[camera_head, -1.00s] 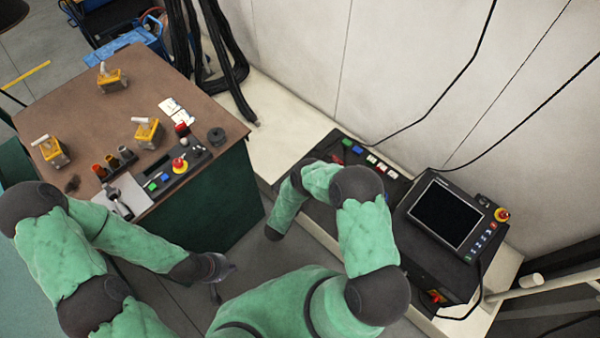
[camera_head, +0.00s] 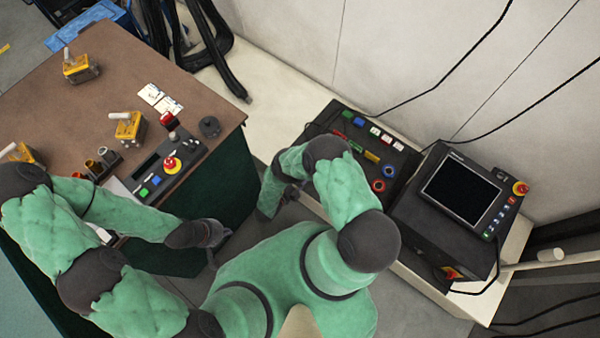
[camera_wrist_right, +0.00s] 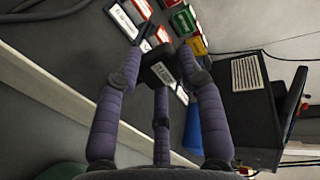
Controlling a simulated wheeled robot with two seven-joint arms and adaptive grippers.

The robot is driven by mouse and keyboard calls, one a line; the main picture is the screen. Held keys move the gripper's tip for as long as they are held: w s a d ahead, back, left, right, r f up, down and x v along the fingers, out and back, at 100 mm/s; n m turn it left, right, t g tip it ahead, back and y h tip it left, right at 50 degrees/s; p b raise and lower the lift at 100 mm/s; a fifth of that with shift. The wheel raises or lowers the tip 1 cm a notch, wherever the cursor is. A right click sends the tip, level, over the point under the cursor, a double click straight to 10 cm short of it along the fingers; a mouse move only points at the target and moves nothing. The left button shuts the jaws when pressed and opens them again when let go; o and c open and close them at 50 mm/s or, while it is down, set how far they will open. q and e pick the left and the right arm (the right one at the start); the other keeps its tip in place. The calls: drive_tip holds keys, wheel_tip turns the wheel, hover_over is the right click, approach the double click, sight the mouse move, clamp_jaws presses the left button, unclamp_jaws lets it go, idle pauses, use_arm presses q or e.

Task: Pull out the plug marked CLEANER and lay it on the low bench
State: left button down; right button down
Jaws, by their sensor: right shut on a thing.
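My right gripper (camera_wrist_right: 160,68) is shut on a small black plug (camera_wrist_right: 158,76) with a white label, seen in the right wrist view. The lettering is too small to read surely. I cannot tell whether the plug touches the panel behind it. The black panel (camera_head: 343,122) with coloured labels and round sockets stands on the long, low cream bench (camera_head: 282,88) by the wall. In the head view my right arm hides most of its own gripper and the plug. My left gripper (camera_head: 212,242) hangs beside the brown-topped table; its finger opening is unclear.
A black unit with a screen (camera_head: 462,193) stands right of the panel. The brown table (camera_head: 95,105) carries several yellow blocks, a control box (camera_head: 170,167) and white cards. Dark cables hang at the wall. The cream bench left of the panel is clear.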

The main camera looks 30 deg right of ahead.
drive_tip(key=shift+f+b, duration=2.75)
drive_tip(key=shift+f, duration=0.75)
drive_tip(key=c, duration=0.7)
unclamp_jaws()
drive_tip(key=shift+a, duration=0.1)
drive_tip(key=v, duration=0.7)
drive_tip(key=shift+r, duration=0.2)
drive_tip(key=shift+a, duration=0.1)
